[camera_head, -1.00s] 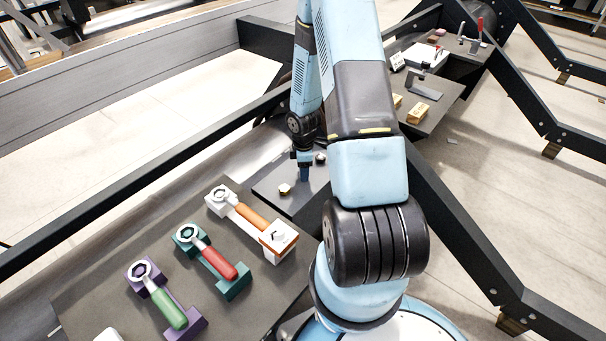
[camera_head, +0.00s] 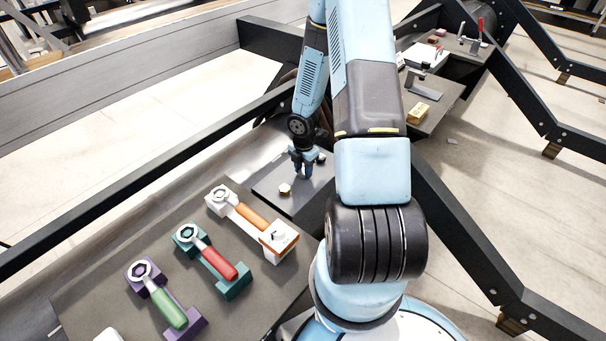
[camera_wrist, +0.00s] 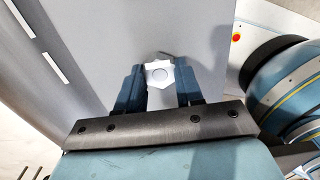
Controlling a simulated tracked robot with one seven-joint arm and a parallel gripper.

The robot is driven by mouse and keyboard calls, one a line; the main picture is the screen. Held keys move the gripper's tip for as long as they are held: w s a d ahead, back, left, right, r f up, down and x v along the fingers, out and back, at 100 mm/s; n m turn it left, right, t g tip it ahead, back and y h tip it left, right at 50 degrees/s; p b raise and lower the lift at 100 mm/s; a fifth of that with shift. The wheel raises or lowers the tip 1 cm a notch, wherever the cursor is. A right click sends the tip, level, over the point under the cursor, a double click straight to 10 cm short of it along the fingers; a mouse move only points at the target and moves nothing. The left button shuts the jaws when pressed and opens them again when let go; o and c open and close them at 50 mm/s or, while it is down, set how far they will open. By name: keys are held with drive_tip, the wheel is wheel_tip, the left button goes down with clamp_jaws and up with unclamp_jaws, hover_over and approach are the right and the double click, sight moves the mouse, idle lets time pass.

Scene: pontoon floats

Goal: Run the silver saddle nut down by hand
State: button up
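The silver hexagonal nut (camera_wrist: 158,73) shows in the wrist view on a grey plate, with a thin dark bar edge just behind it. My gripper (camera_wrist: 160,82) has its two blue fingers apart, one on each side of the nut, with a visible gap to each; I cannot tell the height above it. In the head view my gripper (camera_head: 301,172) points down over the small grey plate (camera_head: 268,186). The nut under it is not clear in that view.
A small gold-topped piece (camera_head: 285,189) and a dark round piece (camera_head: 320,158) stand on the plate near my gripper. Orange (camera_head: 250,216), red (camera_head: 220,263) and green (camera_head: 170,310) handled wrenches lie in holders on the bench. A dark beam runs behind the plate.

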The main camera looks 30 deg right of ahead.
drive_tip(key=c, duration=0.4)
drive_tip(key=m, duration=1.2)
drive_tip(key=shift+m, duration=1)
drive_tip(key=m, duration=0.5)
drive_tip(key=shift+f, duration=0.1)
drive_tip(key=m, duration=0.4)
drive_tip(key=shift+m, duration=0.3)
